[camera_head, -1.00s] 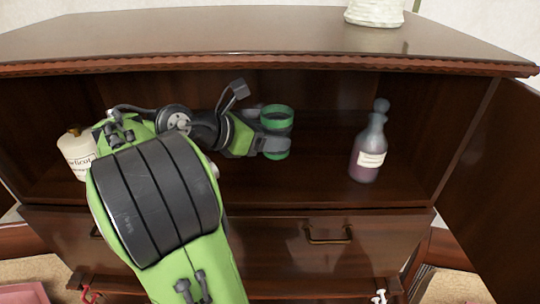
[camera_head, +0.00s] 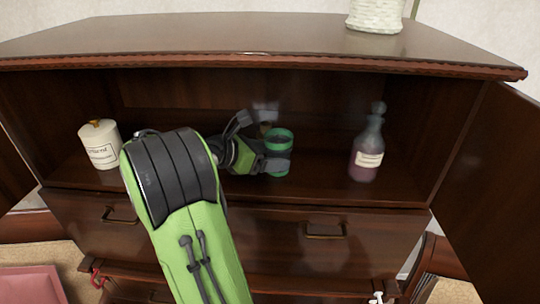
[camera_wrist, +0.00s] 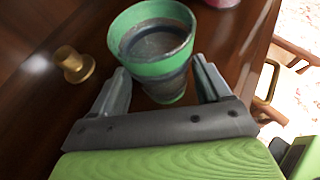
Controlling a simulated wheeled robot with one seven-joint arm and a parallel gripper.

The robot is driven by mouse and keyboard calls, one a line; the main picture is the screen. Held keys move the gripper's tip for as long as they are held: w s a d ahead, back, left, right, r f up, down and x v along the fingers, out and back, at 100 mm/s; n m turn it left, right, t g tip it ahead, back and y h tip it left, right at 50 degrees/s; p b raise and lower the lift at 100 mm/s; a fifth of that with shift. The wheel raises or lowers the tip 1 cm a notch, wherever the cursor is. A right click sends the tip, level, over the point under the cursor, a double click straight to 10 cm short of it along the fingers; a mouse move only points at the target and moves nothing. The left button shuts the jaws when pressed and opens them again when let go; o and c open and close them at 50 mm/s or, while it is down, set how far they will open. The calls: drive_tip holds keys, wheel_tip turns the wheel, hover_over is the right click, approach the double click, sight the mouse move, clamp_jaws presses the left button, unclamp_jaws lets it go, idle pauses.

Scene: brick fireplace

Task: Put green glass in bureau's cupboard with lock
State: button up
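The green glass (camera_head: 280,140) is upright inside the open cupboard of the dark wood bureau (camera_head: 200,32), right of the middle. Its base appears at or close to the cupboard floor; contact cannot be made out. My gripper (camera_head: 272,160) reaches in from the front left, low at the glass. In the wrist view the glass (camera_wrist: 152,67) stands between the two fingers of my gripper (camera_wrist: 160,76). The fingers are spread, with narrow gaps beside the glass. The lock is not clearly visible.
A white canister (camera_head: 99,145) stands at the cupboard's left. A bottle with purple liquid (camera_head: 367,150) stands to the right of the glass. The open door (camera_head: 497,190) bounds the right side. A small gold piece (camera_wrist: 74,66) shows left of the glass in the wrist view.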

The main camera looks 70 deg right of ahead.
drive_tip(key=shift+o, duration=0.8)
drive_tip(key=shift+s+a+r, duration=0.1)
drive_tip(key=shift+s+a, duration=0.25)
drive_tip(key=shift+s, duration=0.15)
drive_tip(key=shift+w+r, duration=0.2)
drive_tip(key=shift+w, duration=0.25)
drive_tip(key=v, duration=1.1)
drive_tip(key=shift+a, duration=0.25)
drive_tip(key=shift+r, duration=0.1)
